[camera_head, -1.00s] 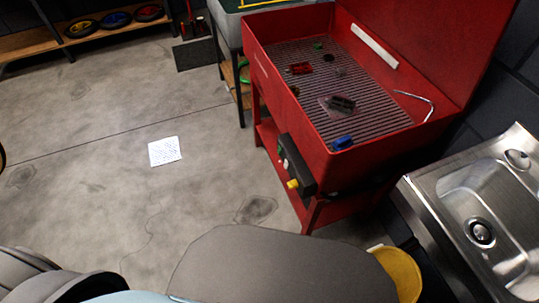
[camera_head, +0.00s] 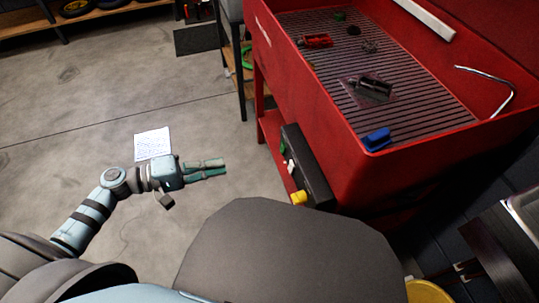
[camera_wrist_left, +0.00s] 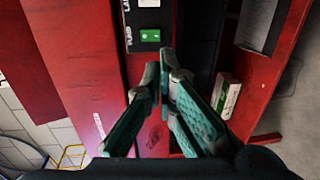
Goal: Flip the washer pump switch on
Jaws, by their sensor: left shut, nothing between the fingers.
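The red parts washer (camera_head: 350,150) stands at the right in the head view. A black control box (camera_head: 312,172) is on its front side, with a yellow knob (camera_head: 299,197) and small white and green parts. In the left wrist view the black panel (camera_wrist_left: 147,20) shows a green switch (camera_wrist_left: 150,36) beside lettering that seems to read PUMP, with a white part (camera_wrist_left: 149,3) above it. Whether the switch is on or off I cannot tell. My left gripper (camera_head: 224,168) is shut and empty, left of the box and apart from it. My right gripper is not in view.
The washer's grate (camera_head: 345,75) holds a blue block (camera_head: 377,139) and other small parts. A paper sheet (camera_head: 152,143) lies on the floor behind my left arm. A yellow round thing (camera_head: 428,292) is at the lower right. Floor left of the washer is mostly clear.

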